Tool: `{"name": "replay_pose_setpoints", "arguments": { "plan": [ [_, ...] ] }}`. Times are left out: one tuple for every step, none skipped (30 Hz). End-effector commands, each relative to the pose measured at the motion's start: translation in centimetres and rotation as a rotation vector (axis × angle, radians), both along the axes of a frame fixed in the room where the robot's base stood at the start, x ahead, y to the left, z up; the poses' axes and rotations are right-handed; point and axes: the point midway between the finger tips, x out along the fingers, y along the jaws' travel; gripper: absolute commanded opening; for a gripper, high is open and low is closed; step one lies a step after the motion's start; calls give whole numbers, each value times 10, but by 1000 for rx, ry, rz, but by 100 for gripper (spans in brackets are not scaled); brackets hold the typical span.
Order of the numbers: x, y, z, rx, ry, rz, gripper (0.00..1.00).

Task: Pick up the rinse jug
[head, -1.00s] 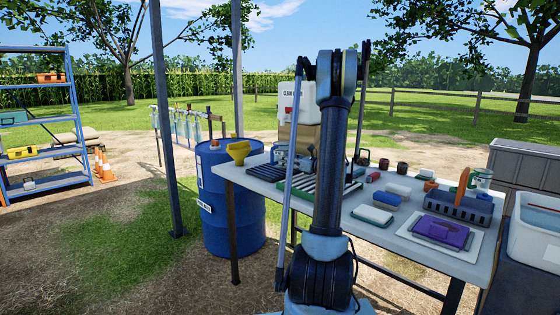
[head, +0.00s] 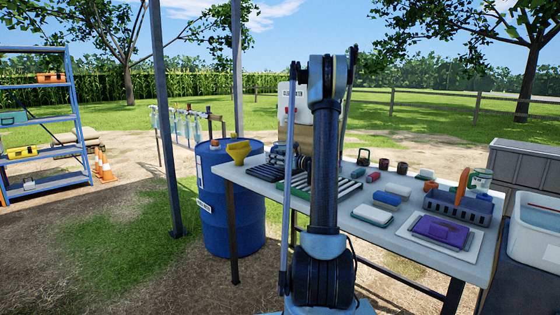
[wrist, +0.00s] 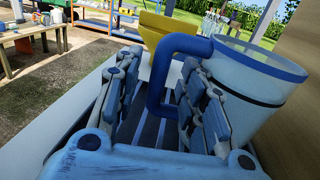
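The rinse jug (wrist: 255,85) stands at the right in the wrist view. It is a translucent, pale tapered vessel with a dark band and a thick blue handle (wrist: 158,88). My gripper (wrist: 163,78) is open, with one finger on each side of the upright part of the handle. A gap shows between the left finger and the handle; the right finger is close to it, and I cannot tell whether it touches. In the head view my arm hides most of the gripper and the jug cannot be made out.
A ribbed dark mat lies under the jug. A clean water container (head: 295,100) stands behind.

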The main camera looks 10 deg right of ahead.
Motion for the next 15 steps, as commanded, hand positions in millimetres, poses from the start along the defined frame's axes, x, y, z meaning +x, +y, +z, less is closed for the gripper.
{"name": "replay_pose_setpoints", "arguments": {
  "plan": [
    [0, 0, 0, 0, 0, 0, 38],
    [0, 0, 0, 0, 0, 0, 31],
    [0, 0, 0, 0, 0, 0, 22],
    [0, 0, 0, 0, 0, 0, 15],
    [0, 0, 0, 0, 0, 0, 8],
    [0, 0, 0, 0, 0, 0, 0],
    [0, 0, 0, 0, 0, 0, 0],
    [0, 0, 0, 0, 0, 0, 0],
    [0, 0, 0, 0, 0, 0, 0],
    [0, 0, 0, 0, 0, 0, 0],
    [0, 0, 1, 1, -1, 0, 0],
    [0, 0, 1, 1, -1, 0, 0],
    [0, 0, 0, 1, -1, 0, 0],
    [0, 0, 0, 1, -1, 0, 0],
    [0, 0, 0, 1, -1, 0, 0]
  ]
}}
